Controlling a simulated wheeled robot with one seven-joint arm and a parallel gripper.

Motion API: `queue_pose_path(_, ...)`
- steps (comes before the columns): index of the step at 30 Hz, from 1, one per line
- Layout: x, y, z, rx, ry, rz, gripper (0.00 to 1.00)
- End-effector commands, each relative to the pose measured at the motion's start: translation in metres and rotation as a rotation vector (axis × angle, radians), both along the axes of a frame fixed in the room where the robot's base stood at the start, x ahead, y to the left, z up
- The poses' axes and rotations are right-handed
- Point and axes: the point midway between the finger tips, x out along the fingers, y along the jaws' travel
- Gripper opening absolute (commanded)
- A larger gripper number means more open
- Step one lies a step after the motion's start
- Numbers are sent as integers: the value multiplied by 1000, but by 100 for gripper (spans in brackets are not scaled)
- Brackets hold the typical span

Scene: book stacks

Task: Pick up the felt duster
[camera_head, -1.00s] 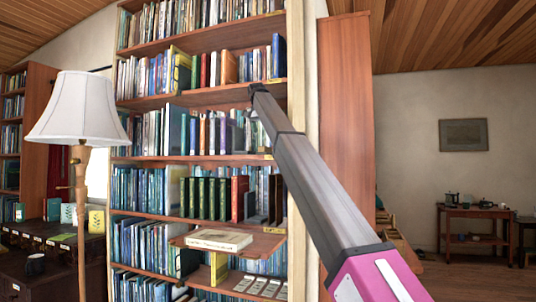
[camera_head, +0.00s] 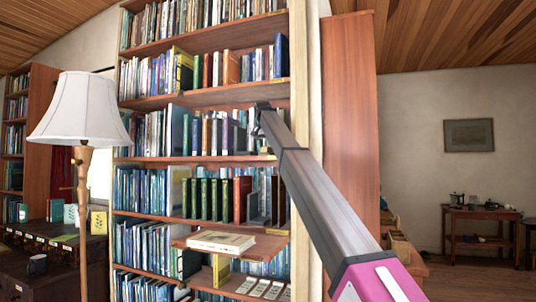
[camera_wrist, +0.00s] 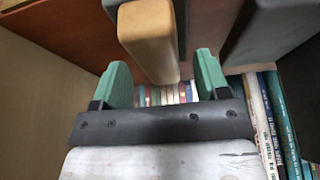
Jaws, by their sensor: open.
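A tan block with dark grey material along its far side, which looks like the felt duster (camera_wrist: 148,38), fills the upper middle of the wrist view. My gripper (camera_wrist: 160,62) has two green fingers spread apart, one on each side of the block's near end. It holds nothing. I cannot tell whether the fingers touch the block.
The bookcase (camera_head: 200,97) has several packed shelves. A dark grey panel (camera_wrist: 270,30) stands close at the right in the wrist view, with upright books (camera_wrist: 280,125) below it. A pull-out ledge (camera_head: 264,246) bears a flat book (camera_head: 221,241). A lamp (camera_head: 80,110) stands left.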

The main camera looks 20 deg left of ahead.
Motion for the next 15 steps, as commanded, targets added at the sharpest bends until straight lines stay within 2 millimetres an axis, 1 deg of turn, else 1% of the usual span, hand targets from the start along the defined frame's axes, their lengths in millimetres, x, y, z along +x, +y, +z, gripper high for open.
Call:
queue_pose_path(1,2,0,-7,0,1,0,68)
queue_pose_path(4,5,0,-14,0,1,1,68)
queue_pose_path(15,6,0,-15,0,0,1,68)
